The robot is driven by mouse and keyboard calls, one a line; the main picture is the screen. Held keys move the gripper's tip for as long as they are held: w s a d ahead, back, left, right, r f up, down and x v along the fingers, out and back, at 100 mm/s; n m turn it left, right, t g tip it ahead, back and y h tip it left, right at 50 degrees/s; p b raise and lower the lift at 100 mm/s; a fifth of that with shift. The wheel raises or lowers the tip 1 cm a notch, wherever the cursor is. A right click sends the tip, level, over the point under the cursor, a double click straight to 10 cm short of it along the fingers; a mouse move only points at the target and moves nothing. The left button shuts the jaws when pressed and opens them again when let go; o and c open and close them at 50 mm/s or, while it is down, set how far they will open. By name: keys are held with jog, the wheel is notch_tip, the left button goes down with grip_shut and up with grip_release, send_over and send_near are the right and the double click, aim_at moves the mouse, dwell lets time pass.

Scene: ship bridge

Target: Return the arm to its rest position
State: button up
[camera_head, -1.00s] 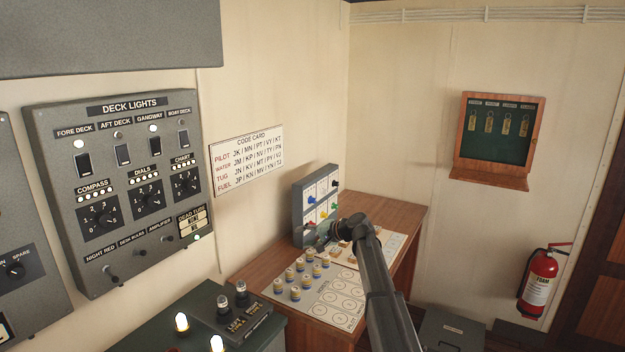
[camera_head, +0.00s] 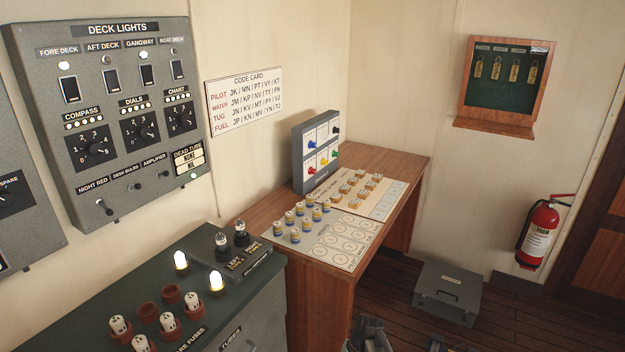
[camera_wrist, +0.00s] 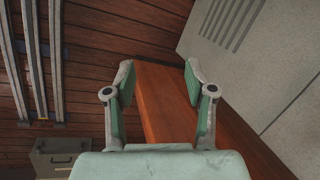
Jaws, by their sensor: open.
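My gripper (camera_wrist: 158,80) shows in the wrist view with its two green-padded fingers spread apart and nothing between them. It is over a brown wooden surface (camera_wrist: 165,105), with floor planks (camera_wrist: 110,45) beyond. In the head view, parts of my arm (camera_head: 370,335) show only at the bottom edge, low in front of the wooden desk (camera_head: 320,285). The gripper's fingers cannot be made out there.
The desk holds a board of round pieces (camera_head: 340,240) and a grey switch box (camera_head: 317,150). A green-topped cabinet (camera_head: 150,262) with lit bulbs stands at left. A grey case (camera_head: 447,290) sits on the floor. A fire extinguisher (camera_head: 540,232) hangs at right.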

jog(key=s+d+f+g+h+b, duration=0.1)
jog(key=s+d+f+g+b, duration=0.1)
jog(key=s+f, duration=0.5)
jog(key=s+d+f+n+g+h+b, duration=0.1)
jog(key=s+f+b, duration=0.4)
jog(key=s, duration=1.4)
jog(key=s+d+f+g+h+b, duration=0.1)
jog(key=s+d+f+g+b, duration=0.2)
jog(key=s+f, duration=0.6)
jog(key=s+d+b, duration=0.1)
jog(key=s, duration=0.3)
jog(key=shift+f+n, duration=0.3)
